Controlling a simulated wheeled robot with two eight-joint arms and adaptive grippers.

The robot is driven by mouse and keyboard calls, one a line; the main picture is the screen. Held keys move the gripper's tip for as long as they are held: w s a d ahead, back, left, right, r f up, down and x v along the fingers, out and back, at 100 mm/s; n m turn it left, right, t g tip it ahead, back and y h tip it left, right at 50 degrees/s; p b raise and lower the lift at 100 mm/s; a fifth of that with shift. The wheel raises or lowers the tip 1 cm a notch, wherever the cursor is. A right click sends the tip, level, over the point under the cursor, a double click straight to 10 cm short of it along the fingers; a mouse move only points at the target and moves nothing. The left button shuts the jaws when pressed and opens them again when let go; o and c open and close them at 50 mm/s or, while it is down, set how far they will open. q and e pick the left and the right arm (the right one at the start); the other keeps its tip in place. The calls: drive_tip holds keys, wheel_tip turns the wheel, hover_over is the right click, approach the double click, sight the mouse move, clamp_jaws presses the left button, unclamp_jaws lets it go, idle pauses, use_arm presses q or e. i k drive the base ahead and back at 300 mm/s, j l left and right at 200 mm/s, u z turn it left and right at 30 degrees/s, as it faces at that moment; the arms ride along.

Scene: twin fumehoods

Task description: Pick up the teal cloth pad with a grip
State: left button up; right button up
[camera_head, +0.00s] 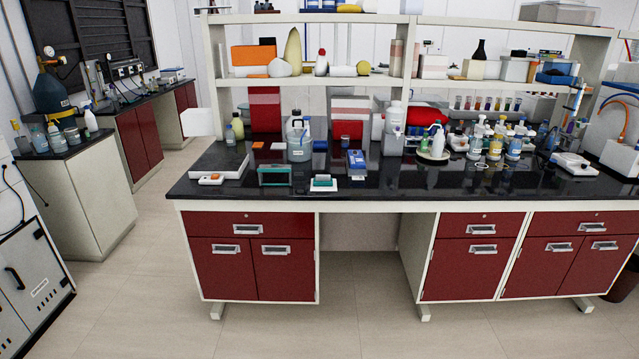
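A small teal pad (322,181) lies on a white flat piece (324,188) near the front edge of the black bench top, left of the middle. It is small in the view, so I cannot tell whether it is cloth. A dark green framed item (275,177) stands just to its left. Neither of my grippers is in view, and nothing touches the teal pad.
The black bench top (420,185) stands over red cabinets (225,270). A white flat box with an orange item (210,179) lies left, a blue device (356,161) right of the pad, and a large jug (299,143) behind. Open floor (350,330) lies in front.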

sight(320, 181)
drive_tip(key=i+u, duration=0.1)
drive_tip(key=i, duration=0.45)
drive_tip(key=i+l+u, duration=0.1)
drive_tip(key=i, duration=0.45)
drive_tip(key=i+l+u, duration=0.1)
drive_tip(key=i, duration=0.4)
drive_tip(key=i+l+u, duration=0.1)
drive_tip(key=i, duration=0.45)
drive_tip(key=l, duration=0.1)
